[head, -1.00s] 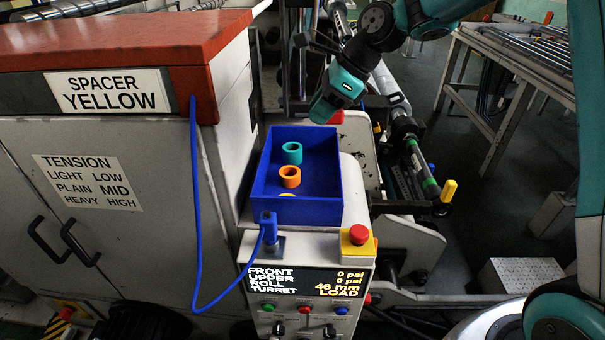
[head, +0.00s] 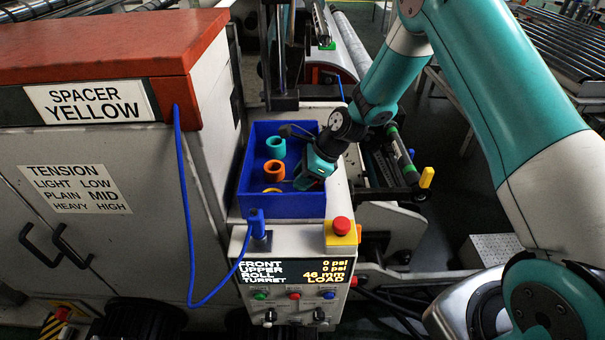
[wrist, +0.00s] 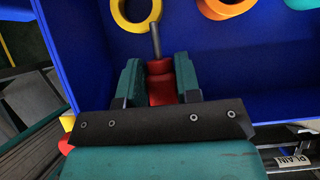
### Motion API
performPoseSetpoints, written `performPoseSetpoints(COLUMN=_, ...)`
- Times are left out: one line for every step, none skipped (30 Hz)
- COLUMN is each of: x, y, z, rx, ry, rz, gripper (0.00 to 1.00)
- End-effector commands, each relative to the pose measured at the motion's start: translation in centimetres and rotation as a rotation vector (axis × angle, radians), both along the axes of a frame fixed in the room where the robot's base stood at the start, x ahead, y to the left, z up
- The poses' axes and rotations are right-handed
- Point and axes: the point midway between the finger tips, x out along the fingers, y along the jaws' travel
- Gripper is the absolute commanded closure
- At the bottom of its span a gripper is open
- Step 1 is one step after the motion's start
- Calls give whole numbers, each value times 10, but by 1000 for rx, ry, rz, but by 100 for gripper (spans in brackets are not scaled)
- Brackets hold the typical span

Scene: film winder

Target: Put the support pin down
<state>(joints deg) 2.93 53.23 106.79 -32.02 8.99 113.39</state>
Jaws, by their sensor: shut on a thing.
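My gripper (head: 308,178) is at the right side of the blue bin (head: 283,206), reaching into or just over it. In the wrist view my gripper (wrist: 159,78) is shut on the support pin (wrist: 160,80). The pin has a red grip between the fingers and a thin grey rod pointing away from me, over the blue bin floor. The rod's tip is close to the yellow ring (wrist: 119,17) in the picture; I cannot tell whether they touch. The head view does not show the pin clearly.
In the bin stand a teal spacer (head: 275,147) and an orange spacer (head: 274,172), with a yellow one (head: 272,190) partly hidden by the front wall. A red stop button (head: 342,226) on a yellow box and a control panel (head: 293,271) are in front. A blue cable hangs at left.

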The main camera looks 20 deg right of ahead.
Motion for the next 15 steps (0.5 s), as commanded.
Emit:
performPoseSetpoints(x=0, y=0, z=-1, rx=1, ry=-2, rz=0, gripper=100)
performPoseSetpoints(x=0, y=0, z=-2, rx=1, ry=-2, rz=0, gripper=100)
performPoseSetpoints(x=0, y=0, z=-2, rx=0, ry=-3, rz=1, gripper=100)
performPoseSetpoints(x=0, y=0, z=-2, rx=0, ry=-3, rz=1, gripper=100)
performPoseSetpoints(x=1, y=0, z=-2, rx=0, ry=-3, rz=1, gripper=100)
performPoseSetpoints(x=0, y=0, z=-2, rx=0, ry=-3, rz=1, gripper=100)
performPoseSetpoints(x=0, y=0, z=-2, rx=0, ry=-3, rz=1, gripper=100)
performPoseSetpoints(x=0, y=0, z=-3, rx=1, ry=-2, rz=0, gripper=100)
performPoseSetpoints(x=0, y=0, z=-3, rx=1, ry=-2, rz=0, gripper=100)
performPoseSetpoints(x=0, y=0, z=-5, rx=1, ry=-2, rz=0, gripper=100)
performPoseSetpoints(x=0, y=0, z=-6, rx=1, ry=-2, rz=0, gripper=100)
performPoseSetpoints(x=0, y=0, z=-7, rx=1, ry=-2, rz=0, gripper=100)
performPoseSetpoints(x=0, y=0, z=-8, rx=1, ry=-2, rz=0, gripper=100)
performPoseSetpoints(x=0, y=0, z=-9, rx=1, ry=-2, rz=0, gripper=100)
performPoseSetpoints(x=0, y=0, z=-10, rx=1, ry=-2, rz=0, gripper=100)
